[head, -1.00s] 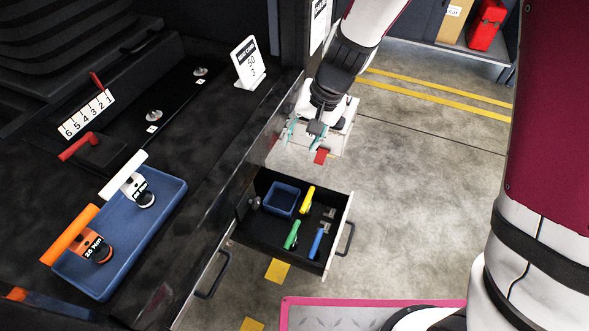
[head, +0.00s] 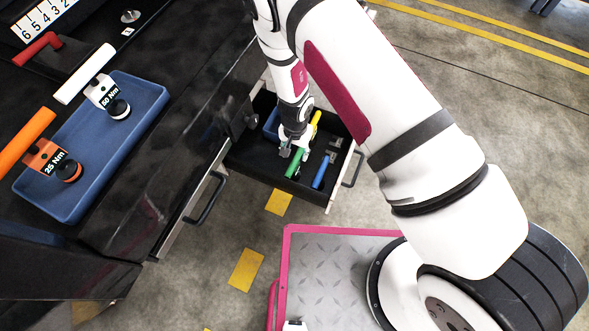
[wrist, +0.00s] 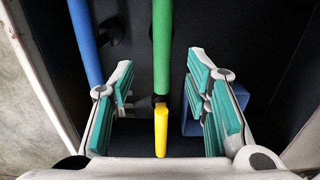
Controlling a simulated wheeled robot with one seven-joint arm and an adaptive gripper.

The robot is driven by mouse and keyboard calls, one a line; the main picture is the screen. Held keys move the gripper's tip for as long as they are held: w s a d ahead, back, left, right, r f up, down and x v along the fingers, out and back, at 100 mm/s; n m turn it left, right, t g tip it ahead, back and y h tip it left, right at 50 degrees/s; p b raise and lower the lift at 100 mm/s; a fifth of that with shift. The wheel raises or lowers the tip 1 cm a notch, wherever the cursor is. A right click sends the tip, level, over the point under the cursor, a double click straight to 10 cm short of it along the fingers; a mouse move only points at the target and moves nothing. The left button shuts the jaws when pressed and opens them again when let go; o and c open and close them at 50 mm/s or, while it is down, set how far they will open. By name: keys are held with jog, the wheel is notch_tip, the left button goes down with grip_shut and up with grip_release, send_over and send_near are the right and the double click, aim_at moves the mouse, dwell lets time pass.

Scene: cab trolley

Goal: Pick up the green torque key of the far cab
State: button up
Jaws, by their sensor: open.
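The green torque key (head: 294,162) lies in the open drawer, partly hidden by my gripper (head: 290,148). In the wrist view the green key (wrist: 162,45) runs lengthwise between the teal-padded fingers of my open gripper (wrist: 160,72), with clear gaps on both sides. The yellow key (wrist: 161,130) lies in line with it, nearer the palm; it also shows in the head view (head: 316,119). The blue key (wrist: 86,40) lies left of the fingers, and in the head view (head: 320,171) right of the green one. The fingers' height above the drawer floor is unclear.
The drawer (head: 262,165) has a blue bin (head: 271,122) beside the keys, partly hidden by my arm. A blue tray (head: 150,97) on the dark counter holds an orange 25 Nm tool (head: 25,143) and a white 50 Nm tool (head: 84,73). Open floor lies right of the drawer.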

aim_at(294, 167)
notch_tip(294, 167, down, 11)
jog(key=b, duration=0.4)
jog(key=shift+a+f, duration=0.15)
grip_shut()
